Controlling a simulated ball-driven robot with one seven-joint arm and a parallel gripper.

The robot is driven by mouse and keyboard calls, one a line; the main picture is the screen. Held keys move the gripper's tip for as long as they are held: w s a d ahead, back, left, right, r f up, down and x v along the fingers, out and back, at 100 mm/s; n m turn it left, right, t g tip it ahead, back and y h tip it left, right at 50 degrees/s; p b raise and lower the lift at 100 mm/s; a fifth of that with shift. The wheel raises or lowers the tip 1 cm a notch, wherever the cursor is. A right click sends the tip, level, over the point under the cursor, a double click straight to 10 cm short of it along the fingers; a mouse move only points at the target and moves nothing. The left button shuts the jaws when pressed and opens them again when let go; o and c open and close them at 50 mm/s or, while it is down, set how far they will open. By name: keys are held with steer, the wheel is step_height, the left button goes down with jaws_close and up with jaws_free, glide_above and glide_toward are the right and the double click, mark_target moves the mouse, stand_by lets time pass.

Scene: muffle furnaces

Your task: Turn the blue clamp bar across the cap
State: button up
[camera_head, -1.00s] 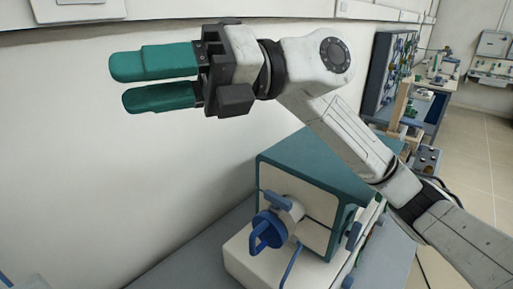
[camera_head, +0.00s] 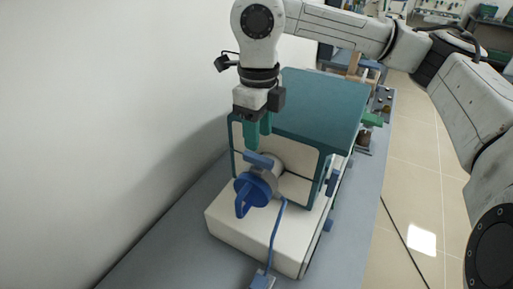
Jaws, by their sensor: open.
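The furnace (camera_head: 325,100) is a teal and cream box on a cream base. On its front is a round pale port (camera_head: 272,170) with a blue cap (camera_head: 255,190) that has a loop handle. A short blue clamp bar (camera_head: 258,160) lies at the top of the port, just above the cap. My gripper (camera_head: 258,142) points down with its two teal fingers apart and nothing seen between them. Its fingertips are just above the clamp bar in the picture; I cannot tell whether they touch it.
The furnace stands on a grey bench (camera_head: 170,235) along a white wall (camera_head: 110,110) on the left. Blue fittings (camera_head: 331,183) stick out on the furnace's right side. Tiled floor (camera_head: 410,190) is clear on the right.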

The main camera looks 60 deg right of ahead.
mark_target(258, 156)
steer(key=shift+f+p, duration=0.45)
steer(key=shift+f, duration=2.5)
jaws_close()
